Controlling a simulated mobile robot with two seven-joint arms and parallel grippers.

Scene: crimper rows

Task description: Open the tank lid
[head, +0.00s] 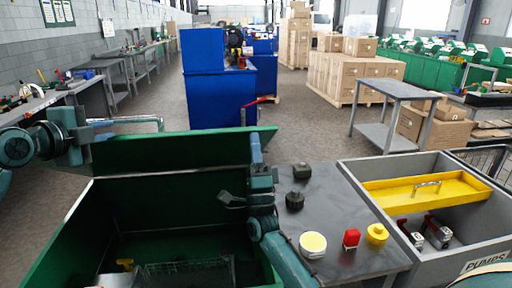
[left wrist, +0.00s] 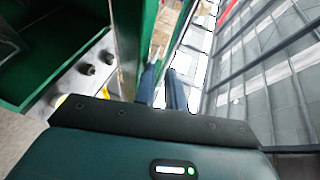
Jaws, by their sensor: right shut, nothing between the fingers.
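The green tank (head: 55,232) stands at the lower left of the head view with its top open. Its green lid (head: 185,155) stands raised along the back; it also shows in the left wrist view (left wrist: 129,35). A grey bar handle (head: 145,121) shows behind the lid's upper left edge. My left gripper (head: 104,124) is at the handle's left end, behind the lid; its two fingers (left wrist: 163,88) are apart, with nothing clearly between them. My right gripper (head: 256,145) is shut and empty, pointing up close to the lid's right part; contact is unclear.
Open floor lies behind the lid.

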